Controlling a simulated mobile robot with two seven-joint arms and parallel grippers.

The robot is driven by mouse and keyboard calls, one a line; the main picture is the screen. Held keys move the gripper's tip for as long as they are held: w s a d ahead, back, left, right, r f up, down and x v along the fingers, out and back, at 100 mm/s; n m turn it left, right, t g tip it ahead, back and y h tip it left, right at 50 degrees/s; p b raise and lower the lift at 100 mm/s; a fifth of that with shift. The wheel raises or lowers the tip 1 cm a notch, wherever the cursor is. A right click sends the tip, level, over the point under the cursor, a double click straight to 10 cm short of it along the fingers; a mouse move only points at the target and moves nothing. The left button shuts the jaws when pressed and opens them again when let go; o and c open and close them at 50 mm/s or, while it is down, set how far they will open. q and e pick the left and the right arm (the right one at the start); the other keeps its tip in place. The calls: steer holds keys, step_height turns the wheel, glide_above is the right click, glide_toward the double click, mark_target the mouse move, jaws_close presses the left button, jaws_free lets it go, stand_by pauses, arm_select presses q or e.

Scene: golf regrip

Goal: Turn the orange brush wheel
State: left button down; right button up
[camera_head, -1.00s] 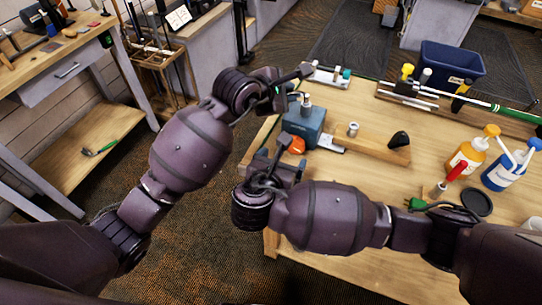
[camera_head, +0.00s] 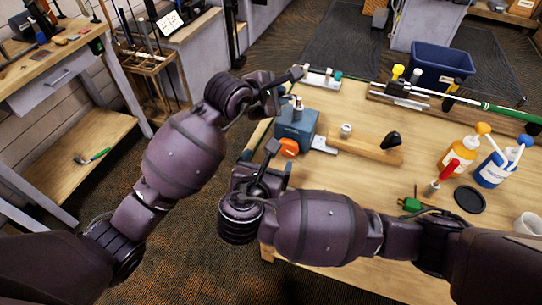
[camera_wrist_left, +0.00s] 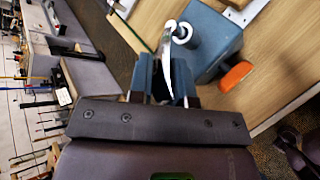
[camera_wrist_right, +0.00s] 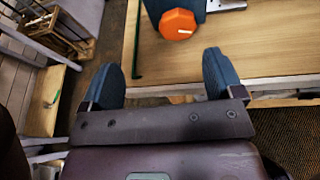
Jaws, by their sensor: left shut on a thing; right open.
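The orange brush wheel (camera_head: 289,147) sits low on the front of a blue block-shaped device (camera_head: 297,127) at the table's left edge. It also shows in the left wrist view (camera_wrist_left: 236,76) and the right wrist view (camera_wrist_right: 178,24). My right gripper (camera_head: 274,164) is open and empty, short of the wheel. In the right wrist view the wheel lies ahead, between the two spread fingers and apart from them. My left gripper (camera_head: 284,90) is shut on a slim silver curved piece (camera_wrist_left: 167,62) beside the device's top. Whether that piece is joined to the device is unclear.
A wooden block with a dark knob (camera_head: 390,141) stands right of the device. Orange and blue bottles (camera_head: 459,153), a red-handled tool (camera_head: 448,172) and a black disc (camera_head: 470,200) lie further right. A blue bin (camera_head: 446,65) stands behind. The table's front edge runs under my right arm.

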mark_target(287, 150)
steer(key=shift+n+g+h, duration=0.4)
steer(key=shift+h, duration=0.2)
steer(key=x, duration=0.4)
steer(key=f+x, duration=0.1)
steer(key=x, duration=0.3)
steer(key=s+d+x, duration=0.1)
steer(key=x, duration=0.3)
steer(key=shift+w+f, duration=0.35)
steer(key=c, duration=0.9)
steer(key=shift+m+y, duration=0.7)
steer(key=shift+m, duration=0.4)
steer(key=o, duration=0.9)
